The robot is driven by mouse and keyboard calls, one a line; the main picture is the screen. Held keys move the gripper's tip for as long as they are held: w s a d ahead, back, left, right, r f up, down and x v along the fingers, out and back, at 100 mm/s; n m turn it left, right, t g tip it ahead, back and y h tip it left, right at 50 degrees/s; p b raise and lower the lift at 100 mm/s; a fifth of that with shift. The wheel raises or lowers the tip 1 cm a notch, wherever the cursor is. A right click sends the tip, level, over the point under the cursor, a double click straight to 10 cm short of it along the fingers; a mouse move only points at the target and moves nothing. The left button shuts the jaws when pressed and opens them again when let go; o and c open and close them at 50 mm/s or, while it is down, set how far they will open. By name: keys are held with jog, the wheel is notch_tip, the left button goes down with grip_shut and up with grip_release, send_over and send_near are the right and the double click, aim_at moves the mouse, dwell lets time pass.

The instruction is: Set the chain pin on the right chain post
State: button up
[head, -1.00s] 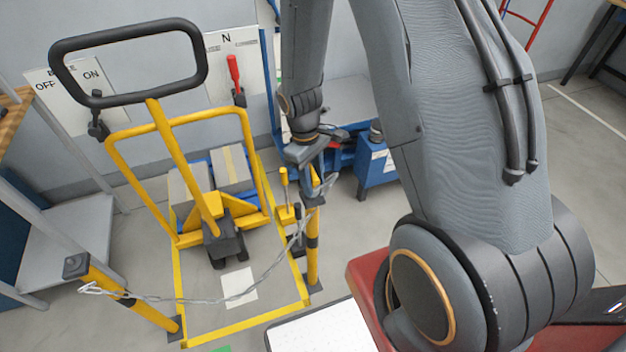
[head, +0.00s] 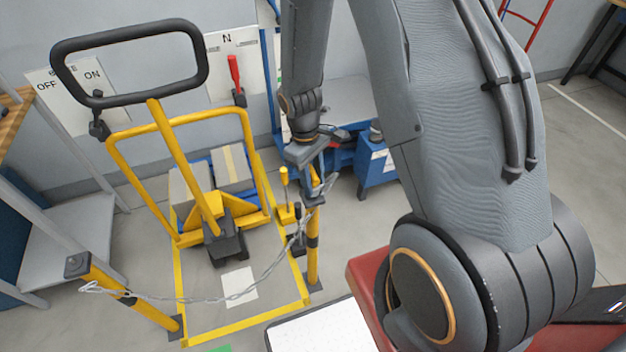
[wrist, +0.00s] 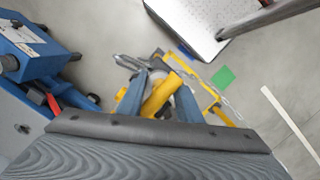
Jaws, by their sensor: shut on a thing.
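My gripper (head: 317,184) is shut on the yellow chain pin (head: 315,176), just above the top of the right chain post (head: 313,245). The post is yellow with dark bands and stands upright at the right of the yellow floor frame. In the wrist view the yellow pin (wrist: 160,95) shows between the two blue-grey fingers of my gripper (wrist: 160,88). The grey chain (head: 262,283) hangs from the left chain post (head: 105,280) up to my gripper. My fingers hide the pin's lower end, so I cannot tell whether it touches the post.
A yellow pallet truck (head: 215,215) with a black handle and grey boxes stands inside the yellow floor frame. A short yellow-handled lever (head: 284,178) is close left of my gripper. A blue machine (head: 376,165) stands behind it to the right.

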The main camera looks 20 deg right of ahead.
jog(key=shift+f+b, duration=0.3)
jog(key=shift+f, duration=0.3)
jog(key=o, duration=1)
jog(key=shift+c, duration=0.2)
jog(key=shift+w+a+r+p, duration=0.15)
jog(key=shift+w+r+p, duration=0.1)
jog(key=shift+r+p, duration=1.3)
jog(key=shift+w+a+r+p, duration=0.1)
jog(key=shift+w+r+p, duration=0.1)
jog(key=shift+r+p, duration=1.4)
jog(key=shift+w+a+r+p, duration=0.2)
jog(key=shift+r+p, duration=0.6)
jog(key=shift+r, duration=1.5)
